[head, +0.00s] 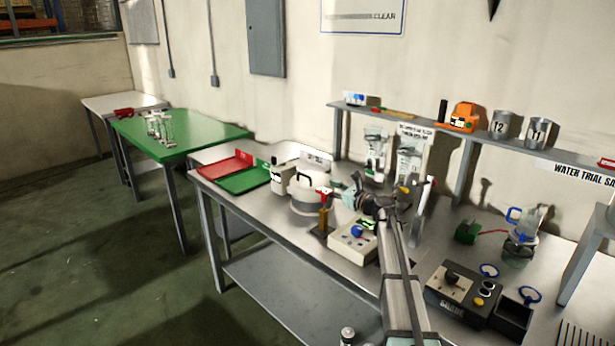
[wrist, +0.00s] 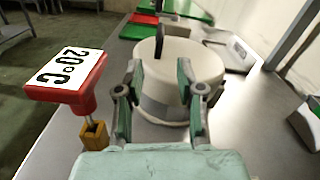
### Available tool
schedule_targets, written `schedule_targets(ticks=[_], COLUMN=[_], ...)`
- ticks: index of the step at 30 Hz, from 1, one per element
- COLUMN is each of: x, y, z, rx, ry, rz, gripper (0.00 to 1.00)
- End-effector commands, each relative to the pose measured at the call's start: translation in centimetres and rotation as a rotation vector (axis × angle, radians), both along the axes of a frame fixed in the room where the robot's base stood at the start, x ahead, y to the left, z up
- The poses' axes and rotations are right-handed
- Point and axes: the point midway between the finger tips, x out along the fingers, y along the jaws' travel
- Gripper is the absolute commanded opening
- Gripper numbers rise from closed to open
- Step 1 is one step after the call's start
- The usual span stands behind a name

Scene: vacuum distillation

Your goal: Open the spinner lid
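The spinner is a round white drum (head: 308,203) on the steel bench, with a black handle (head: 305,178) on its lid. In the wrist view, the spinner (wrist: 205,68) stands just ahead of my gripper (wrist: 158,75), its pale lid on and the black handle (wrist: 160,46) rising at the lid's far left. My gripper's green fingers are apart with nothing gripped between them; the spinner's near side shows in the gap. In the head view, my gripper (head: 346,192) is right of the spinner, partly hidden by my arm.
A red "20°C" sign (wrist: 66,83) on a yellow post stands close left of my gripper. Red (head: 225,168) and green (head: 244,181) trays lie beyond the spinner. A white box with a blue knob (head: 352,240) sits below my gripper.

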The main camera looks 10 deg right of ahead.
Motion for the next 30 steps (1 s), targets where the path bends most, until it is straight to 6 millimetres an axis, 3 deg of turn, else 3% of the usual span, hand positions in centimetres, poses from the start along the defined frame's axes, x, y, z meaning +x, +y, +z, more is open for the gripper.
schedule_targets(ticks=[3, 15, 21, 30], x=[2.3, 8.2, 9.8, 10.2], y=[1.5, 6.0, 7.2, 7.7], z=[0.2, 0.2, 0.1, 0.0], rx=[0.000, -0.002, -0.001, -0.001], ry=[0.000, -0.001, 0.000, -0.002], rz=[0.001, 0.000, -0.002, -0.002], gripper=[0.37, 0.37, 0.37, 0.37])
